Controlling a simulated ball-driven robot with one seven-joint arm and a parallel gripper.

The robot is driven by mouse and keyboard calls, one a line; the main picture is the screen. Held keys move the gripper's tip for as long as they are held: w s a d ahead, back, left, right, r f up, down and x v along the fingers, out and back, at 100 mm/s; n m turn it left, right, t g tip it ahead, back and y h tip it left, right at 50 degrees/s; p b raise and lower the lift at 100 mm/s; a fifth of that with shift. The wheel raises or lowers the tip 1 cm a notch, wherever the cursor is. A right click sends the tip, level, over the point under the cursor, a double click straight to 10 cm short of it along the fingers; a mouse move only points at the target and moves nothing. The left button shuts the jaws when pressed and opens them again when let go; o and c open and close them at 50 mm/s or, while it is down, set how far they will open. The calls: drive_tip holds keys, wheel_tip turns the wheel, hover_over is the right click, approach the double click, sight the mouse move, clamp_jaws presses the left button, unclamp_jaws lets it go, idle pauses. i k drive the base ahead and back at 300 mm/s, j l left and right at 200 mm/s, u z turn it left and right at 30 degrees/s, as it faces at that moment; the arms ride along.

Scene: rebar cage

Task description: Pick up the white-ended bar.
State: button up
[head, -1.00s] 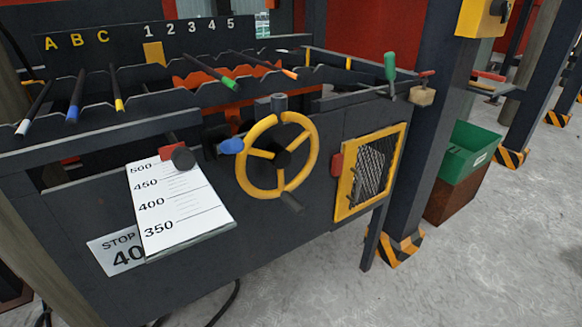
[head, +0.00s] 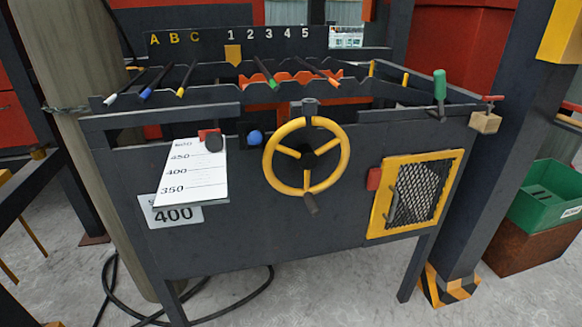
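The white-ended bar (head: 124,85) is a dark rod with a white tip. It rests in the notched rack at the far left of the bench, below the letter A, its white end toward me over the front rail. Beside it to the right lie a blue-ended bar (head: 160,81) and a yellow-ended bar (head: 187,78), below B and C. A green-ended bar (head: 265,72) and an orange-ended bar (head: 321,72) lie further right, below the numbers. My gripper is not in view.
The dark bench (head: 250,230) carries a yellow handwheel (head: 342,155), a white scale sheet (head: 190,190), a yellow-framed mesh door (head: 415,195) and a green-handled lever (head: 439,85). A dark post (head: 490,130) and green crate (head: 545,190) stand right. Black hose lies on the floor below.

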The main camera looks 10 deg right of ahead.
sight(108, 102)
drive_tip(key=i+j+u, duration=0.25)
drive_tip(key=i, duration=0.25)
drive_tip(key=i+j+u, duration=0.25)
drive_tip(key=i, duration=0.25)
drive_tip(key=j, duration=0.4)
